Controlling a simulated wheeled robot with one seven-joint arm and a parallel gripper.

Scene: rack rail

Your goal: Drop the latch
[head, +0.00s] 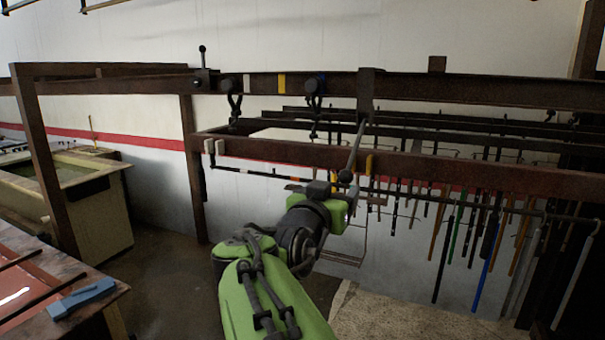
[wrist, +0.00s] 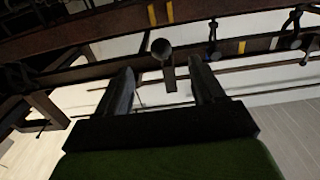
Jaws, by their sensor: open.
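A grey bar with a dark ball knob (head: 345,176) slants down from the upper rail, just beyond my gripper (head: 338,191). In the wrist view a dark ball knob (wrist: 161,48) on a short stem shows between and beyond the fingers of my gripper (wrist: 160,70). The gripper is open, and I see nothing held. I cannot tell whether a finger touches the knob. Another upright lever with a ball top (head: 202,50) stands on a dark block at the left of the upper rail. Which of the two is the latch is not clear.
The brown upper rail (head: 480,92) carries hooked trolleys (head: 233,88) and a yellow mark (head: 281,84). A lower brown beam (head: 480,173) runs close to my gripper. Many coloured rods (head: 484,265) hang at right. A bench with a blue block (head: 82,298) and a tank (head: 95,200) stand left.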

